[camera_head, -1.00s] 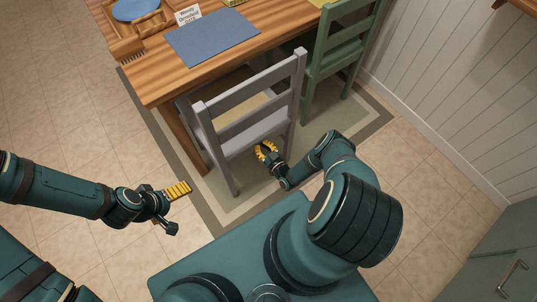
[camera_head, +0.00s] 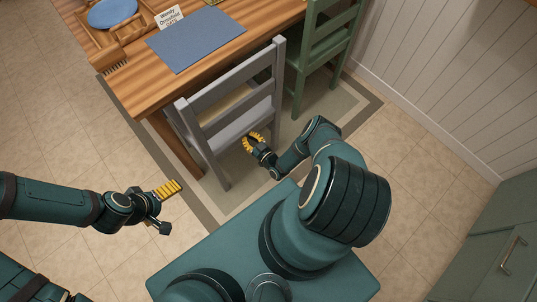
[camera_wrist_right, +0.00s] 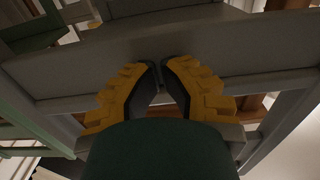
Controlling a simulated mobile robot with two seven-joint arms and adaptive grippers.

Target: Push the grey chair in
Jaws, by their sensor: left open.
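The grey chair (camera_head: 235,88) stands at the wooden table's near long side, its slatted back toward me and its seat partly under the tabletop. My right gripper (camera_head: 250,142) is low behind the chair, just below the backrest near the seat's rear edge. In the right wrist view the fingertips (camera_wrist_right: 160,65) are almost together with nothing between them, and a grey chair board (camera_wrist_right: 225,55) fills the view just ahead. Whether they touch it I cannot tell. My left gripper (camera_head: 166,207) is open and empty over the floor, left of the chair and apart from it.
The wooden table (camera_head: 150,80) carries a blue placemat (camera_head: 195,38), a name card and a tray with a blue plate. A green chair (camera_head: 320,50) stands close on the right, near the white panelled wall (camera_head: 440,80). A bordered rug (camera_head: 320,120) lies underneath. Tiled floor is clear at left.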

